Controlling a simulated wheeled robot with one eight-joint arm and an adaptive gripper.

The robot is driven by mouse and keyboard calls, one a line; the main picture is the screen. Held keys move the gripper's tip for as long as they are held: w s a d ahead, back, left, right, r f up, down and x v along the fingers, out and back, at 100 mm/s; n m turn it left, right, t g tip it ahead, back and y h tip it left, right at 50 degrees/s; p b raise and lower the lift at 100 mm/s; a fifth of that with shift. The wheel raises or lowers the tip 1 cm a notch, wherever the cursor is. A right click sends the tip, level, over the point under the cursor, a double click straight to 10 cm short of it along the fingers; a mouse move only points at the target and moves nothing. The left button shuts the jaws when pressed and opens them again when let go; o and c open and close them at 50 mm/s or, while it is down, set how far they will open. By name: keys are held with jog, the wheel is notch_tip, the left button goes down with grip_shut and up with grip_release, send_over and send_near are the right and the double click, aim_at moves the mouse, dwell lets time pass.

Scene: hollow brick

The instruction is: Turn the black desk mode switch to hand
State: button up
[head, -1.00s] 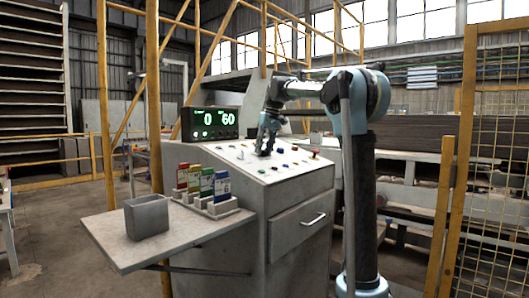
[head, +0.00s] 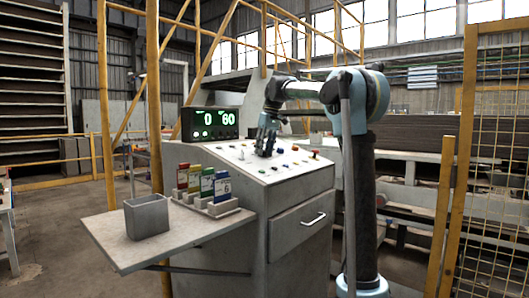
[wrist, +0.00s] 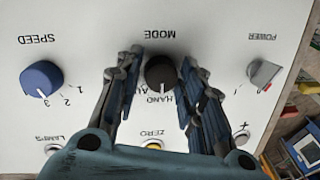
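The black mode switch (wrist: 160,70) is a round knob on the white desk panel, upside down in the wrist view. The word MODE is above it and HAND is just below it, with another label partly hidden. A short light pointer mark is on its lower edge; I cannot tell which label it points at. In the head view my gripper (head: 264,152) points down at the sloping panel and hides the switch.
The blue speed knob (wrist: 42,79) and the grey power switch (wrist: 263,73) flank the mode switch. A yellow zero button (wrist: 153,146) is partly behind my gripper. A display (head: 209,123) reads 0 and 60. A grey bin (head: 146,216) stands on the side shelf.

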aim_at(269, 158)
jog(key=shift+o, duration=0.2)
jog(key=shift+r, duration=0.15)
notch_tip(269, 158, up, 11)
jog(key=d, duration=0.2)
jog(key=shift+d+r, duration=0.15)
jog(key=shift+r, duration=0.05)
dwell(0.6)
jog(key=s+d+f+m, duration=0.2)
jog(key=s+d+f, duration=0.6)
jog(key=s+d, duration=0.15)
jog(key=s+d+f+m, duration=0.2)
jog(key=s+d+f, duration=0.2)
jog(key=s+f, duration=0.6)
jog(key=s+d+f+m+t+h, duration=0.1)
jog(key=s+d+f, duration=0.3)
jog(key=s+f, duration=0.7)
jog(key=s+d+f+m+t+h, duration=0.1)
jog(key=s+d+f, duration=0.3)
jog(key=s+f, duration=0.6)
notch_tip(269, 158, down, 10)
jog(key=shift+s+d+r+m, duration=0.1)
jog(key=shift+s+d+m, duration=0.2)
jog(key=shift+m, duration=0.6)
